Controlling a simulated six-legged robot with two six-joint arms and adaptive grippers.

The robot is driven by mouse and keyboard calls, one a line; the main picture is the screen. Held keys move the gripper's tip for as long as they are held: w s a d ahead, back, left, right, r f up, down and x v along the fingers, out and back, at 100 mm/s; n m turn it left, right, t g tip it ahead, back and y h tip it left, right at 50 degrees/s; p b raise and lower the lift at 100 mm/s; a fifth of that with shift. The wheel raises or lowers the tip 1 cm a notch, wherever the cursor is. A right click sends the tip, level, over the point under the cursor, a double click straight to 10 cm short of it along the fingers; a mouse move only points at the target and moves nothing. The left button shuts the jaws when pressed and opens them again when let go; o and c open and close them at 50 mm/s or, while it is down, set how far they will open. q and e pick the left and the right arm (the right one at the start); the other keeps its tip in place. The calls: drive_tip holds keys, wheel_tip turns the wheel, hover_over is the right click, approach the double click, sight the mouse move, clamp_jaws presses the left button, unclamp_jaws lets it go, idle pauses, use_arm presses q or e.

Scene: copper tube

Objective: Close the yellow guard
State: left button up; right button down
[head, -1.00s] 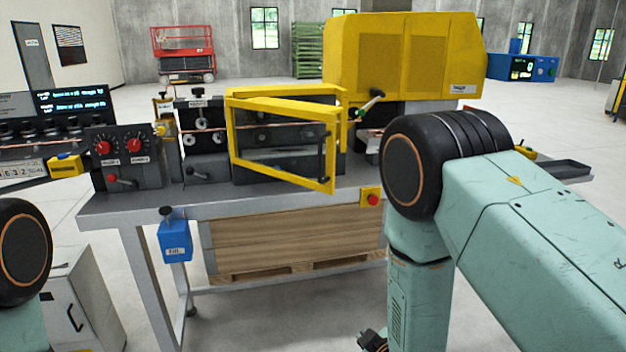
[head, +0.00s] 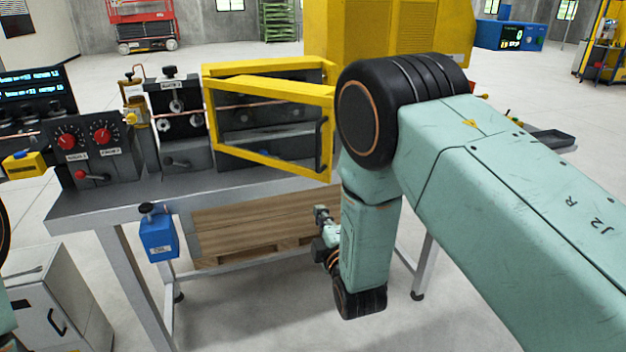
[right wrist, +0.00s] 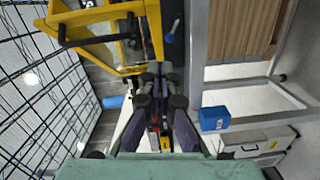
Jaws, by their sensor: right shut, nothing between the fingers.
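The yellow guard (head: 275,90) is a rectangular framed door with a clear pane and a black handle (head: 321,145). It stands open, its free right edge swung out from the machine on the bench. My right gripper (head: 321,214) is shut and empty, in front of and below the guard, partly hidden by my right arm. In the right wrist view the guard's yellow frame (right wrist: 105,13) is at the upper left, beyond the shut fingers (right wrist: 159,80), apart from them as far as I can tell. My left gripper is out of view.
The grey bench (head: 110,200) carries a control box with red knobs (head: 88,150) left of the guard. A blue box (head: 158,238) hangs at the bench's front. A white cabinet (head: 55,310) stands front left.

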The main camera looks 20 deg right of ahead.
drive_tip(key=n+p, duration=0.1)
approach(316, 174)
drive_tip(key=w+a, duration=0.3)
drive_tip(key=w+d, duration=0.1)
drive_tip(key=w, duration=0.1)
drive_tip(key=w+d+p, duration=0.1)
drive_tip(key=shift+d+f, duration=0.25)
drive_tip(key=shift+d, duration=0.15)
drive_tip(key=shift+w+d, duration=0.1)
drive_tip(key=shift+d, duration=0.1)
drive_tip(key=shift+a+r, duration=0.15)
drive_tip(key=shift+r, duration=0.05)
drive_tip(key=shift+a, duration=0.2)
drive_tip(key=shift+w+d+f, duration=0.15)
drive_tip(key=shift+d+f, duration=0.05)
drive_tip(key=shift+d, duration=0.2)
drive_tip(key=shift+d+r+n, duration=0.1)
drive_tip(key=shift+r+n, duration=0.05)
drive_tip(key=shift+n, duration=0.15)
